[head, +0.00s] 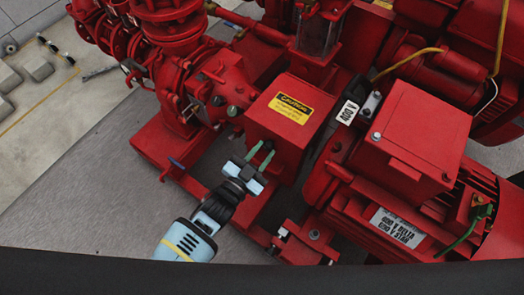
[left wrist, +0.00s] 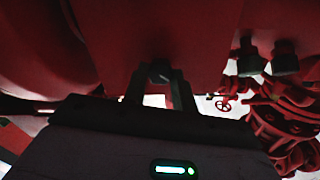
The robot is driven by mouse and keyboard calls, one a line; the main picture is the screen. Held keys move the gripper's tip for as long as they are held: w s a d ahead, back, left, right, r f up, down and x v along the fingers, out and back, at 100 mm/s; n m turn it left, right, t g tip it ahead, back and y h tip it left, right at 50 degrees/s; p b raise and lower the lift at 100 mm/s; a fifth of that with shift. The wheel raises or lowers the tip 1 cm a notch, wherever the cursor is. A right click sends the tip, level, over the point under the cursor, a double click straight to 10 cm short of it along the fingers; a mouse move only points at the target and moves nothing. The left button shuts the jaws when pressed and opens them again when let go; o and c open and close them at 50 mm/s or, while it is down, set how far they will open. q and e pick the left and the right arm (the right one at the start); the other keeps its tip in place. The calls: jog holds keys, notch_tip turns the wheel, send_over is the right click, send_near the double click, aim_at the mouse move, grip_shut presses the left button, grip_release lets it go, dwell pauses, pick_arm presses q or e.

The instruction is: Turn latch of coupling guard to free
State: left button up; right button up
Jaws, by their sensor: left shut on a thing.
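The coupling guard (head: 262,126) is a red box with a yellow and black caution label (head: 291,108), between the pump and the motor. My left gripper (head: 261,153) reaches its front face from below left, its two fingers touching or very near the lower part of that face. In the left wrist view a small dark latch (left wrist: 160,71) sits on the red guard face (left wrist: 165,40), between the fingertips of my left gripper (left wrist: 159,83). The gripper is shut on the latch. In the head view the latch is hidden by the fingers. My right gripper is not in view.
The red pump (head: 190,85) with pipes and valves stands left of the guard. The motor with its square terminal box (head: 420,130) stands close on the right. A red base frame (head: 165,150) runs below. Open grey floor (head: 90,190) lies at the left.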

pick_arm(q)
jog(key=n, duration=0.6)
jog(key=shift+n, duration=0.8)
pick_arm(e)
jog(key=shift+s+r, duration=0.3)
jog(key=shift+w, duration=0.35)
pick_arm(q)
jog(key=o, duration=1)
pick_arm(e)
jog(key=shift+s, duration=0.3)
